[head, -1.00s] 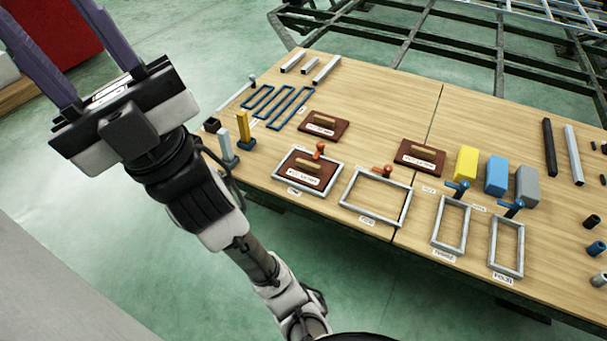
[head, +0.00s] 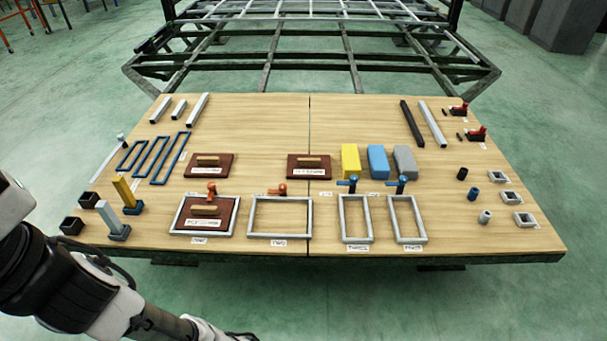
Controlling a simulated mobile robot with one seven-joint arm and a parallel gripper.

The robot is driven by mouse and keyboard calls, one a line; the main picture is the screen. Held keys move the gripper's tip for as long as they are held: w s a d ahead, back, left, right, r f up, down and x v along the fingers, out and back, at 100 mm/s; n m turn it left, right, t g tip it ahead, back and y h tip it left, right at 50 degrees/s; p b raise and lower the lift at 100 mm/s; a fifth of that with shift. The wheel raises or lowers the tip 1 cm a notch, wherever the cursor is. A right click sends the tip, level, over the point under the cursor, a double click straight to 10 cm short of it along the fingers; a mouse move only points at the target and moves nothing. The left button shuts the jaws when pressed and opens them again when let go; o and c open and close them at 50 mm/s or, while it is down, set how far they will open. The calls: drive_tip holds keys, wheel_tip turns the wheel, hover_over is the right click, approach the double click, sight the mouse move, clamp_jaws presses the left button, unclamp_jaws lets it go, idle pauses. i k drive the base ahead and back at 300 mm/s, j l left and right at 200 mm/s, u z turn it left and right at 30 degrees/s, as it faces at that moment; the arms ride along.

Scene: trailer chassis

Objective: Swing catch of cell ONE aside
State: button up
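Cell ONE is a grey rectangular frame (head: 234,222) at the front left of the table, with a label (head: 199,240) at its front edge. A dark red-brown board (head: 226,208) with a tan handle (head: 205,211) and a white label lies inside it. The orange catch (head: 211,188) of cell ONE sits at the middle of the frame's far side. It appears to reach over the board's far edge, but it is small in the view. My gripper is out of view; only part of my arm shows at the lower left.
Cell TWO (head: 250,219), an empty frame with an orange catch (head: 280,190), is to the right. Two narrow frames (head: 343,222) (head: 394,220) with blue catches stand further right. Yellow (head: 131,192) and grey (head: 111,217) upright posts stand left of cell ONE. Two more boards lie behind.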

sight(211, 187)
drive_tip(key=i+j, duration=0.3)
drive_tip(key=i, duration=0.15)
drive_tip(key=i+j, duration=0.3)
drive_tip(key=i, duration=0.15)
drive_tip(key=k+u, duration=0.05)
